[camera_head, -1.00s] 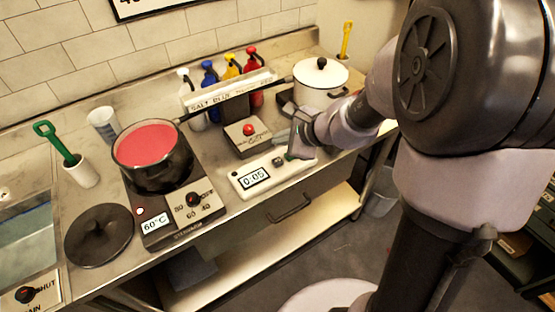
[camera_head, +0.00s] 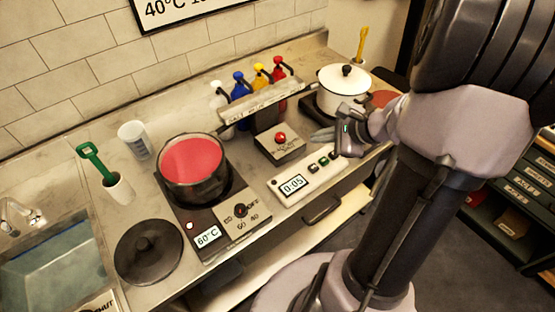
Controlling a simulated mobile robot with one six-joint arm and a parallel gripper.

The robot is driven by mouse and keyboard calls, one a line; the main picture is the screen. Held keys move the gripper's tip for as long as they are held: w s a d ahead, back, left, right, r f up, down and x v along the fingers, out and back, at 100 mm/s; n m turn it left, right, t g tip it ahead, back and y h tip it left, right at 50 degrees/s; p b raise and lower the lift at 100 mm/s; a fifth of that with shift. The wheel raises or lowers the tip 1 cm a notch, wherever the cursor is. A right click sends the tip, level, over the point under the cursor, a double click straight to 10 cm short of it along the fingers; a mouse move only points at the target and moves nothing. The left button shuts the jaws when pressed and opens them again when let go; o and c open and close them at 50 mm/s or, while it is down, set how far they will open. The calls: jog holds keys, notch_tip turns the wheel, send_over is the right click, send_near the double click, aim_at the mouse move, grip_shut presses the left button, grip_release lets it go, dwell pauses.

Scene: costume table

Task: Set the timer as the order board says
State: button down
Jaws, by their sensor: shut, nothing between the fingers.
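The timer (camera_head: 278,191) is a white slab at the counter's front edge. Its display reads 0:05, and several dark buttons with green marks show on its right part. The order board (camera_head: 215,9) on the wall is cut off by the top of the picture; only "40°C" and the start of another figure show. My gripper (camera_head: 335,143) is shut and empty, just beyond the timer's right end. I cannot tell whether it touches the timer.
Left of the timer, a pot of red liquid (camera_head: 192,168) sits on a hot plate reading 60°C (camera_head: 209,237). A red-button box (camera_head: 280,144) stands behind the timer. A white pot (camera_head: 343,87), bottles (camera_head: 238,85) and a black lid (camera_head: 148,250) are nearby.

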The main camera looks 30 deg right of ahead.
aim_at(317, 169)
jog(key=f+b, duration=0.4)
jog(key=f, duration=0.1)
jog(key=f+b, duration=0.3)
jog(key=shift+s+d+f, duration=0.25)
jog(key=shift+d, duration=0.05)
jog(key=shift+f+b, duration=0.2)
jog(key=shift+b, duration=0.15)
jog(key=shift+f, duration=0.1)
dwell(1.6)
jog(key=shift+f+b, duration=0.3)
jog(key=shift+b, duration=0.25)
jog(key=shift+f+b, duration=0.45)
jog(key=shift+b, duration=0.1)
dwell(0.4)
jog(key=shift+r+p, duration=0.65)
jog(key=shift+r, duration=0.2)
